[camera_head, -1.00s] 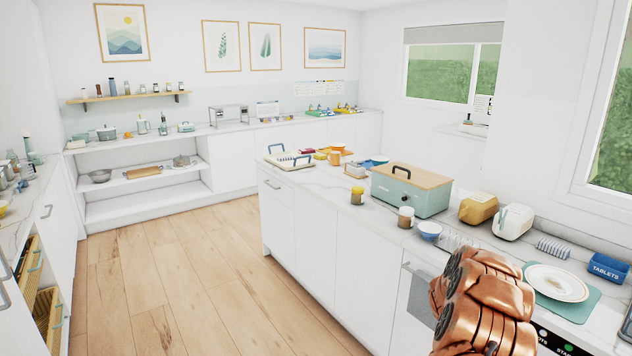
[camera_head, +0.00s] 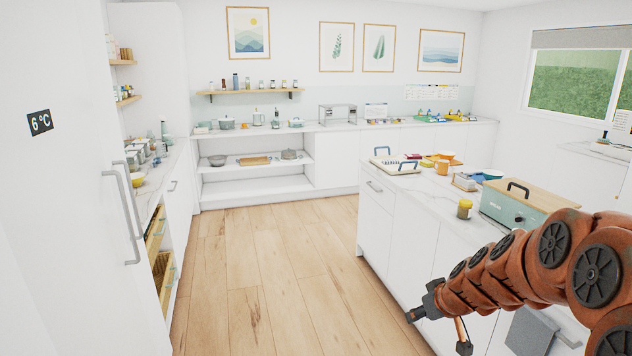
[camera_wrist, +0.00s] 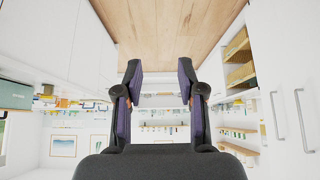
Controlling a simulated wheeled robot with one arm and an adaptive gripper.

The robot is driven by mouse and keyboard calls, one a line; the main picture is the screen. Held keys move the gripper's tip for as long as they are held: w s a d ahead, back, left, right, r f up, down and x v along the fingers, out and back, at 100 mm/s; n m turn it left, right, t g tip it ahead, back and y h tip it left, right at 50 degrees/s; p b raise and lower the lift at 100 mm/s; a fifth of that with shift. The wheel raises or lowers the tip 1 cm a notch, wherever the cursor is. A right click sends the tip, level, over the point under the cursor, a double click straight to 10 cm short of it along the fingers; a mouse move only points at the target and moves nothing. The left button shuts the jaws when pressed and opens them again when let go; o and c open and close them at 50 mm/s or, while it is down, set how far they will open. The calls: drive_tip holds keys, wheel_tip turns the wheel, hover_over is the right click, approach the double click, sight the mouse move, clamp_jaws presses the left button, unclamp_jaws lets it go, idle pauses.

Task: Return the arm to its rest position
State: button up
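My arm (camera_head: 520,262) is copper-coloured and reaches in from the right edge of the head view, extended down and to the left. My gripper (camera_head: 438,332) is at its end, low in front of the white island cabinets and above the wood floor. In the wrist view my gripper (camera_wrist: 160,75) has its two dark fingers well apart, with nothing between them. The wrist picture is upside down, with the floor at the top.
The white island (camera_head: 397,215) stands close on the right. On it are a teal cooler box (camera_head: 515,208), a yellow-lidded jar (camera_head: 464,209) and a tray (camera_head: 396,166). A tall fridge (camera_head: 60,200) is at the left. The wood floor (camera_head: 270,270) between is clear.

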drive_tip(key=s+a+r+g, duration=0.1)
drive_tip(key=s+a+g, duration=0.1)
drive_tip(key=s+a, duration=0.45)
drive_tip(key=s+a+r+g, duration=0.1)
drive_tip(key=s+a+g, duration=0.15)
drive_tip(key=s, duration=0.75)
drive_tip(key=s+d+m+g+h, duration=0.1)
drive_tip(key=s+g, duration=0.1)
drive_tip(key=s, duration=0.9)
drive_tip(key=s+d+m+g+h, duration=0.1)
drive_tip(key=s+m+g, duration=0.1)
drive_tip(key=s, duration=0.9)
drive_tip(key=shift+s+d+r, duration=0.2)
drive_tip(key=shift+d+r, duration=0.1)
